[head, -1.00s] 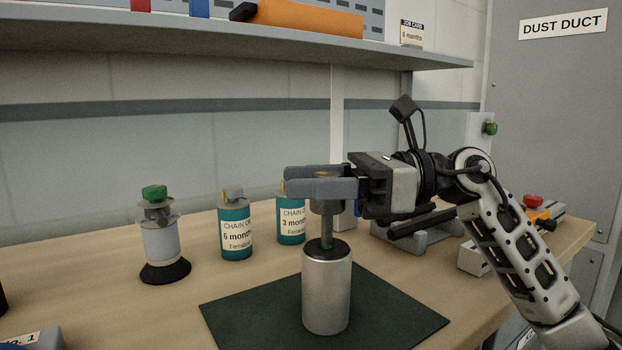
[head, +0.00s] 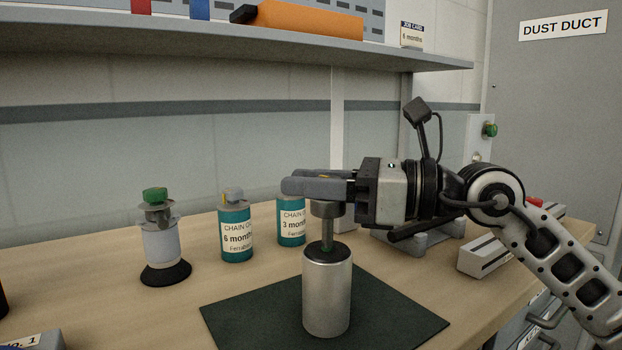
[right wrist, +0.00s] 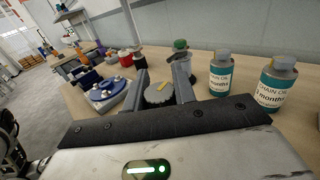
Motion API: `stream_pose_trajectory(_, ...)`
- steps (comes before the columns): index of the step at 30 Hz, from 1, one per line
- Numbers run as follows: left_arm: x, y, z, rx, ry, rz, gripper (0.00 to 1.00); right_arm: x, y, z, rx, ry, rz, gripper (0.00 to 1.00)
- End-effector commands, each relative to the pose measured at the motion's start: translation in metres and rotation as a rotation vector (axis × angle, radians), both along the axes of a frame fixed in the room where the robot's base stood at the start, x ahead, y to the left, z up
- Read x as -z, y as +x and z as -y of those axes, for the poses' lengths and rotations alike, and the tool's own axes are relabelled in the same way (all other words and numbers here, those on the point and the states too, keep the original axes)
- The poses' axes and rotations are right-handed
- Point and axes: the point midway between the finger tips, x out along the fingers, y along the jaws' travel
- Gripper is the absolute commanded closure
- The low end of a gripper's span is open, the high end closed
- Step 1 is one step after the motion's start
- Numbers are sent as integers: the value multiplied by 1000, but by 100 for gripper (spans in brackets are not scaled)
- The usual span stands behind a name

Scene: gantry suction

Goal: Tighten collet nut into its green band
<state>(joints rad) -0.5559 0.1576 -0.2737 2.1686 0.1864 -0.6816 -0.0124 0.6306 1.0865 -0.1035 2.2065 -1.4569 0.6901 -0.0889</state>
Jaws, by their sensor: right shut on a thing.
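A grey collet nut (head: 326,209) sits above a silver cylinder (head: 327,295) with a dark top, which stands upright on a dark green mat (head: 400,322). My right gripper (head: 290,187) comes in level from the right and is shut on the nut. In the right wrist view the nut's round top (right wrist: 158,93), with a yellow mark, lies between the two fingers. The fingers hide the nut's upper part in the head view. My left gripper is in neither view.
Two teal chain oil bottles (head: 236,232) (head: 291,220) stand behind the mat. A grey-white pump-like item with a green top (head: 155,195) stands at left. A shelf (head: 220,45) hangs above the bench. A grey fixture (head: 430,240) lies behind my right arm.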

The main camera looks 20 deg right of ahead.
Motion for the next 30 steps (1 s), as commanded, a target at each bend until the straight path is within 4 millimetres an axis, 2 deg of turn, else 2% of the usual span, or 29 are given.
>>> stream_pose_trajectory(4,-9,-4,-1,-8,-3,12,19,0,1,0,116,-5,1,96)
stream_pose_trajectory(15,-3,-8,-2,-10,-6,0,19,0,3,3,345,4,1,96)
stream_pose_trajectory(22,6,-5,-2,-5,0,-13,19,1,5,5,422,3,-2,96)
stream_pose_trajectory(30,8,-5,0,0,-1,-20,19,1,5,6,446,1,-5,96)
